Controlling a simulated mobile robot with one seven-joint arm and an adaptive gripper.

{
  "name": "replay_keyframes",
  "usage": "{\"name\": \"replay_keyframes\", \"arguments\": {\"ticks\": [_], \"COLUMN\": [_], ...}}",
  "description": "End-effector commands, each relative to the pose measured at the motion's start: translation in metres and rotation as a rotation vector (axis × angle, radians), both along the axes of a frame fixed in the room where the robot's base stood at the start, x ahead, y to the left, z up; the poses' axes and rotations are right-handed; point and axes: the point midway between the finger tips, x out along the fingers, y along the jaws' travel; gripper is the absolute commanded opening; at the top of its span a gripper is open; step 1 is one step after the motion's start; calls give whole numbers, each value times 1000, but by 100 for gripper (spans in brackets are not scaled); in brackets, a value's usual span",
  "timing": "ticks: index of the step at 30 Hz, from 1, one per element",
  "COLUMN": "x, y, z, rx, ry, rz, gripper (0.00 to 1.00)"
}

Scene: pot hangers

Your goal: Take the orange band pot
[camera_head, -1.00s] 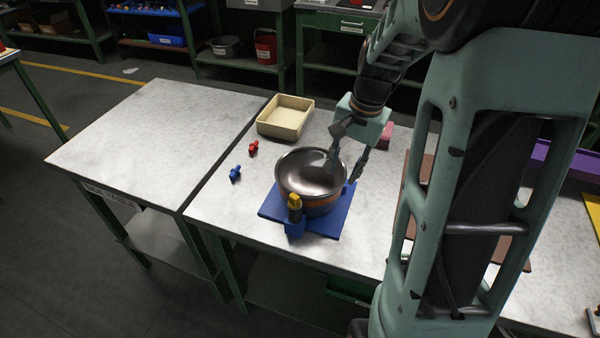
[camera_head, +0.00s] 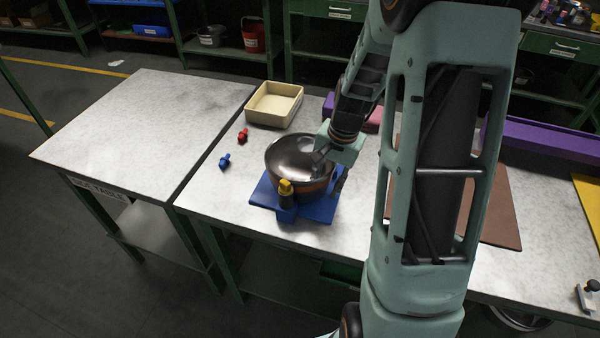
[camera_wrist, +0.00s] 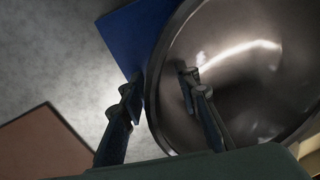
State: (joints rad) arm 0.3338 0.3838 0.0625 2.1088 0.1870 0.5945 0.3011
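The orange band pot (camera_head: 290,150) is a round metal bowl with an orange band partly visible below its rim. It sits upright on a blue plate (camera_head: 318,211), with a yellow-and-black knobbed blue clamp (camera_head: 286,190) at its front. My gripper (camera_head: 330,170) straddles the pot's right rim. In the wrist view, my gripper (camera_wrist: 161,84) has one finger over the pot's inside (camera_wrist: 250,70) and the other outside, close to the rim. The fingers are apart, with a gap on the inner side. The arm hides part of the pot's right side.
A beige tray (camera_head: 274,104) stands behind the pot. A red peg (camera_head: 243,135) and a blue peg (camera_head: 225,161) lie to its left. A brown board (camera_head: 490,210) lies to the right, beyond my arm. The left table (camera_head: 140,130) is bare.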

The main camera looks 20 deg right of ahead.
Motion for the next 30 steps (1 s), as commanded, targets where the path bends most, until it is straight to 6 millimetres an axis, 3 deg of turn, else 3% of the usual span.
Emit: {"name": "replay_keyframes", "arguments": {"ticks": [3,11,30], "x": [0,0,1], "y": [0,0,0], "z": [0,1,4], "rx": [0,0,0], "ry": [0,0,-2], "rz": [0,0,-1], "gripper": [29,0,0]}}
